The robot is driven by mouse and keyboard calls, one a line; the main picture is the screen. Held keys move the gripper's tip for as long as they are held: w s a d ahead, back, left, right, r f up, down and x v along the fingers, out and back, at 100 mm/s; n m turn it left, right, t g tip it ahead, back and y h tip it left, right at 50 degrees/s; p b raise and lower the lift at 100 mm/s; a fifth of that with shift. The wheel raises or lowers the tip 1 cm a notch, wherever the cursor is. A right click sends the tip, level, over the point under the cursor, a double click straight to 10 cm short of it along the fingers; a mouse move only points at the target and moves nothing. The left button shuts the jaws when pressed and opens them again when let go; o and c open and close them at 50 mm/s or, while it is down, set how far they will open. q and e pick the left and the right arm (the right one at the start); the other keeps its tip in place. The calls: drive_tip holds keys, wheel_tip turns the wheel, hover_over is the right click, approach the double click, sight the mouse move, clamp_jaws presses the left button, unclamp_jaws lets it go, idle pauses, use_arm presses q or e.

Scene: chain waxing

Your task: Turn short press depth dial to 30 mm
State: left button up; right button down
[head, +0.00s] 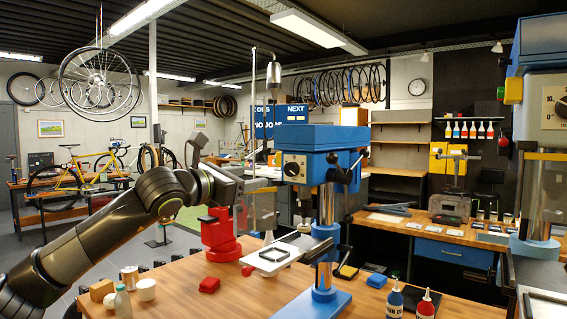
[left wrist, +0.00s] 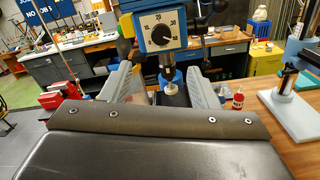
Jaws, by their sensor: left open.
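The short blue press (head: 318,140) stands on the wooden bench in the middle of the head view. Its round depth dial (head: 294,169) is on the front of the head. In the left wrist view the dial (left wrist: 160,33) shows a white face with numbers around a dark knob; the knob's exact setting is too small to tell. My left gripper (head: 264,188) is in front of the press, a little below and left of the dial. In the left wrist view its two fingers (left wrist: 160,76) are spread apart below the dial, with nothing between them. My right gripper is not in view.
A taller blue press (head: 542,130) with its own dial stands at the right edge. Blue and red bottles (head: 395,300) (head: 425,305) stand at the bench front.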

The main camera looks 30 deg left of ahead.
sight(289, 171)
use_arm(q)
drive_tip(key=w+p, duration=0.2)
drive_tip(key=w, duration=0.2)
drive_tip(key=w+p, duration=0.3)
drive_tip(key=w, duration=0.1)
drive_tip(key=w+d+p, duration=0.1)
drive_tip(key=w+p, duration=0.1)
drive_tip(key=w, duration=0.2)
drive_tip(key=shift+r, duration=0.1)
drive_tip(key=shift+w+d+p, duration=0.1)
drive_tip(key=shift+w+p, duration=0.3)
drive_tip(key=shift+w, duration=0.2)
drive_tip(key=shift+f, duration=0.2)
drive_tip(key=c, duration=1)
